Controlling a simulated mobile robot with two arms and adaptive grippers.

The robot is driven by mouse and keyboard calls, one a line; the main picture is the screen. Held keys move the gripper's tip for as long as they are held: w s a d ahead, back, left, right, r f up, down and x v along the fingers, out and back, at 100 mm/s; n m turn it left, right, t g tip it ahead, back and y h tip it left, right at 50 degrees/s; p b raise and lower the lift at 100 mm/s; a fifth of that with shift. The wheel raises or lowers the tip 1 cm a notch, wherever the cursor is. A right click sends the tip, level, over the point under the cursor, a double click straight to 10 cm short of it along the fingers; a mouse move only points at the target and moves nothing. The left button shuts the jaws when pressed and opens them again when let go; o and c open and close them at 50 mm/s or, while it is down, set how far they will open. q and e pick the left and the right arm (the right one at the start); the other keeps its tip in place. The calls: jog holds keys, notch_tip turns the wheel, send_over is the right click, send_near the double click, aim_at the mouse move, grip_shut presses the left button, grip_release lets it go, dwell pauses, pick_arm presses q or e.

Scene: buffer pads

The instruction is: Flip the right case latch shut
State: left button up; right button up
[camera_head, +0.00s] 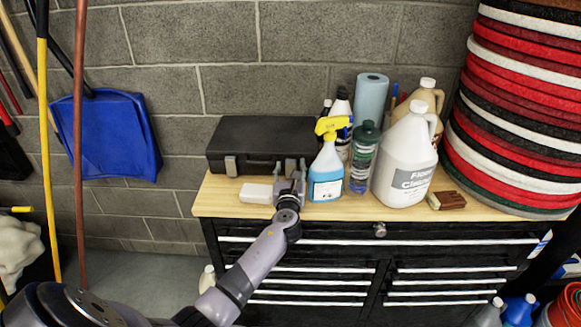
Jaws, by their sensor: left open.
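A black hard case (262,137) lies on the wooden top of the workbench against the block wall, its lid down. Its left latch (231,166) is a grey tab on the front face. My left gripper (290,169) is open in front of the right part of the case's front face, fingers pointing toward it. The gripper covers the right latch area, so I cannot tell the latch's position or whether the fingers touch it. My right gripper is not in view.
A white block (256,193) lies just left of my gripper. A blue spray bottle (326,172) with a yellow head stands close on the right. Further right are a green-capped bottle (364,158), a white jug (406,160) and stacked floor pads (520,110).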

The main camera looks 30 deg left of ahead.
pick_arm(q)
jog(key=shift+w+a, duration=0.3)
jog(key=shift+w, duration=0.2)
jog(key=shift+c, duration=0.5)
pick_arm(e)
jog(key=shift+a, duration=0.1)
pick_arm(q)
jog(key=c, duration=0.4)
grip_shut()
jog(key=shift+r+p, duration=0.2)
jog(key=shift+p, duration=0.3)
jog(key=p, duration=0.3)
jog(key=w+g+p, duration=0.1)
jog(key=p, duration=0.2)
jog(key=shift+a+r+g+h+p, duration=0.25)
jog(key=shift+r+g+h+p, duration=0.05)
jog(key=shift+r+h+p, duration=0.1)
jog(key=shift+f, duration=0.35)
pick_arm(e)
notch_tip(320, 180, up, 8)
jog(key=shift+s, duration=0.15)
